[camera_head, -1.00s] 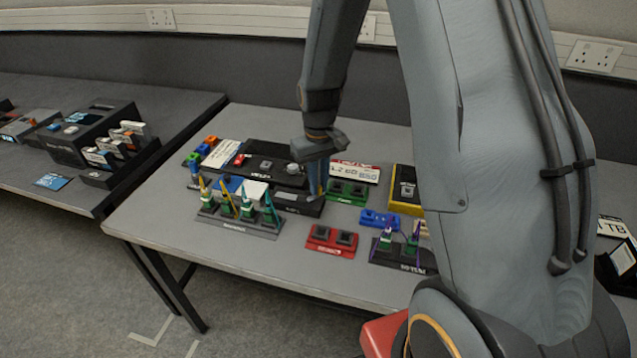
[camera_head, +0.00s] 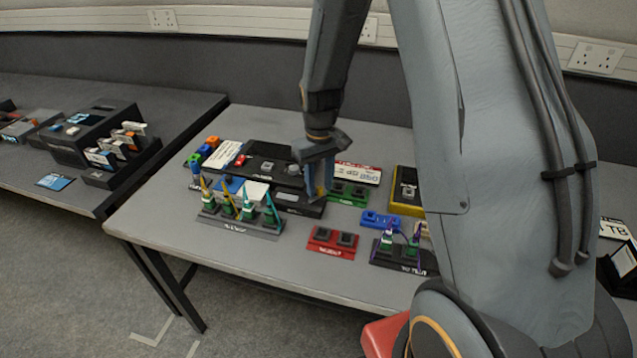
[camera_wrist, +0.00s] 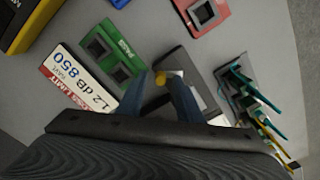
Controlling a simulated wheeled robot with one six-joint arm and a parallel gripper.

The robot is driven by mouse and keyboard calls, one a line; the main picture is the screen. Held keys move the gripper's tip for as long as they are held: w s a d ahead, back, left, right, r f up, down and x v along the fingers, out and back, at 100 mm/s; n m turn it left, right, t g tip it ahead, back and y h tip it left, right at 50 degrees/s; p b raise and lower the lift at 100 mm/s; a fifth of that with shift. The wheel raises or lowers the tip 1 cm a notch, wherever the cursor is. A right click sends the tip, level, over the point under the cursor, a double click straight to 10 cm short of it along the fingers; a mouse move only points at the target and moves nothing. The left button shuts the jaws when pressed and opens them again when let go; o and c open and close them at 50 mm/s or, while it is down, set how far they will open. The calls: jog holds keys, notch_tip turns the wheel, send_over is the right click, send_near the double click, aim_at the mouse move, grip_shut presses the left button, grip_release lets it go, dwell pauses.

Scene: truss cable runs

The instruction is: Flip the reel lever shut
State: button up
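My gripper (camera_head: 319,190) points down over the right end of a low black unit (camera_head: 297,205) near the middle of the table. In the wrist view, the two blue fingers of my gripper (camera_wrist: 158,90) are apart, with a gap between them. A small yellow knob (camera_wrist: 160,78) shows between the fingertips, beside a pale part on the dark unit (camera_wrist: 185,66). The knob may be the reel lever's tip; I cannot tell if a finger touches it. The lever's body and angle are hidden by the fingers.
A green two-socket block (camera_head: 349,192) and a sign board (camera_head: 357,174) stand close to the right of my gripper. A rack of upright coloured cable plugs (camera_head: 238,225) is at the front left. A red block (camera_head: 332,242) is in front. Table near the front edge is clear.

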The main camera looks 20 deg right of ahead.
aim_at(320, 188)
jog(key=shift+r+b, duration=0.85)
jog(key=shift+r, duration=3.05)
jog(key=shift+s, duration=0.1)
jog(key=s+m+t, duration=0.1)
jog(key=s+m, duration=0.1)
jog(key=s, duration=1.6)
jog(key=shift+a+r, duration=0.4)
jog(key=shift+r, duration=0.05)
